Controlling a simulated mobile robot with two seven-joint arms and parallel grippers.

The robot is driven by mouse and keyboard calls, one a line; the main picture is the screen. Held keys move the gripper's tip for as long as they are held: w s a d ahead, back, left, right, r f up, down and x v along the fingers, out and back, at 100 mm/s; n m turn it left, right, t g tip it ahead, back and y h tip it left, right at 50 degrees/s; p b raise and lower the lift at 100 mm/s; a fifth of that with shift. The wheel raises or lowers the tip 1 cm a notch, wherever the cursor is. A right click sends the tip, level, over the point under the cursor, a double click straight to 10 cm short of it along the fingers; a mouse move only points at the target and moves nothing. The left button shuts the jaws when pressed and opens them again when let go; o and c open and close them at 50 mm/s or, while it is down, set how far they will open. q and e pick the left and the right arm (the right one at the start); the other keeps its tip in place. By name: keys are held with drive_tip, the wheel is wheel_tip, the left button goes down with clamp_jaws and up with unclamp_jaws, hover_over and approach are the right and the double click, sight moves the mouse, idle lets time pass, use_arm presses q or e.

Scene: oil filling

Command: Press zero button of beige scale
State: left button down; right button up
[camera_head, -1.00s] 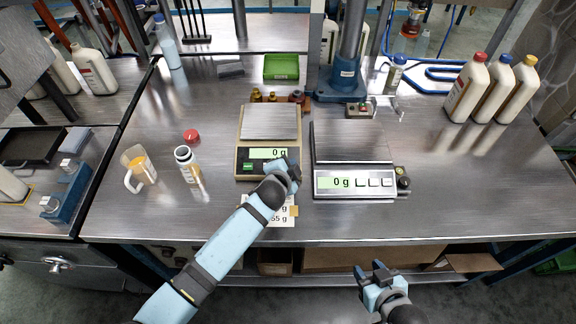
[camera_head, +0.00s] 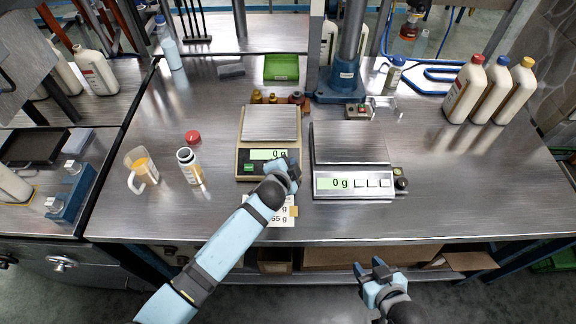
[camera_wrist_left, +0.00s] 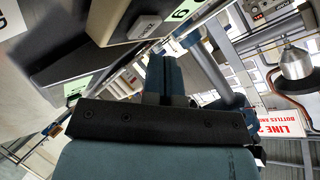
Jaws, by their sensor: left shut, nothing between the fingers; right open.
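The beige scale (camera_head: 241,140) stands left of centre on the metal bench, with a steel pan and a lit display reading 0 g. A green button (camera_head: 249,167) shows at the left of its front panel. My left gripper (camera_head: 290,170) is shut and empty at the front right of this panel, covering part of it; I cannot tell whether it touches. My right gripper (camera_head: 372,268) is open and empty in front of the bench.
A grey scale (camera_head: 352,170) reading 0 g stands close on the right. A jug (camera_head: 143,170) and an open white bottle (camera_head: 189,165) stand left, with a red cap (camera_head: 193,138). A paper card (camera_head: 274,218) lies under my left wrist. Several bottles stand far right.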

use_arm(q)
drive_tip(key=r+p, duration=0.1)
drive_tip(key=s+r+p, duration=0.1)
drive_tip(key=r, duration=0.1)
drive_tip(key=r+p, duration=0.1)
drive_tip(key=p, duration=0.1)
drive_tip(key=shift+s+r, duration=0.2)
drive_tip(key=shift+s, duration=0.1)
idle(0.5)
drive_tip(key=s+a+r+n+g+y, duration=0.1)
drive_tip(key=s+a+n+g+y, duration=0.25)
drive_tip(key=s+a+n, duration=0.75)
drive_tip(key=s+a+r+n+g, duration=0.1)
drive_tip(key=s+a+r+g, duration=0.25)
drive_tip(key=s+a, duration=0.55)
drive_tip(key=s+a+r+n+g, duration=0.15)
drive_tip(key=s+a+r, duration=0.45)
drive_tip(key=s, duration=0.6)
drive_tip(key=w+d+f+m+t+h, duration=0.1)
drive_tip(key=w+d+f+t, duration=0.2)
drive_tip(key=f, duration=0.4)
drive_tip(key=w+d+f+m+t+h, duration=0.1)
drive_tip(key=w+d+f+t, duration=0.1)
drive_tip(key=f, duration=0.6)
drive_tip(key=shift+w+d+t, duration=0.4)
drive_tip(key=shift+w+t, duration=0.1)
drive_tip(key=shift+t, duration=0.65)
